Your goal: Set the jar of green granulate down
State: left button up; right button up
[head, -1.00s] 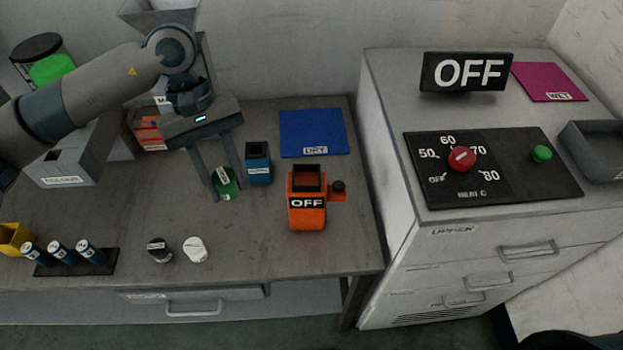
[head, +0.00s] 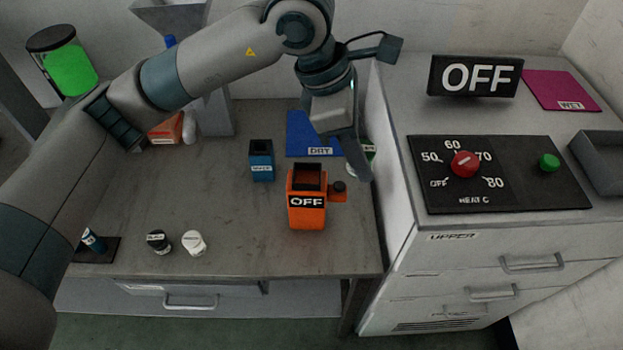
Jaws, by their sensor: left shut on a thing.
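The jar of green granulate (head: 370,153) is mostly hidden behind a finger of my left gripper (head: 359,160); slivers of green and white show on either side. My left gripper is shut on the jar at the right end of the bench, beside the blue DRY mat (head: 300,138). I cannot tell whether the jar touches the bench. My right gripper is not in view.
The orange OFF device (head: 307,212) with its side knob stands just in front of the gripper. A blue container (head: 261,167) stands left of it. Black (head: 158,242) and white (head: 194,243) jars are near the front edge. The heater cabinet (head: 398,165) rises at right.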

pick_arm(q)
jog(key=shift+s+d+r+n, duration=0.15)
jog(key=shift+d+r+n, duration=0.15)
jog(key=shift+d, duration=0.15)
jog(key=shift+a+f, duration=0.1)
jog(key=w+a+f+p, duration=0.2)
jog(key=a, duration=0.1)
jog(key=w+a+f+p, duration=0.1)
jog(key=w+a+f, duration=0.1)
jog(key=a, duration=0.1)
jog(key=w+a+f+p, duration=0.2)
jog(key=a, duration=0.1)
jog(key=shift+w+a+f+p, duration=0.15)
jog(key=shift+w+f+p, duration=0.15)
jog(key=shift+w+f, duration=0.05)
jog(key=shift+f, duration=0.15)
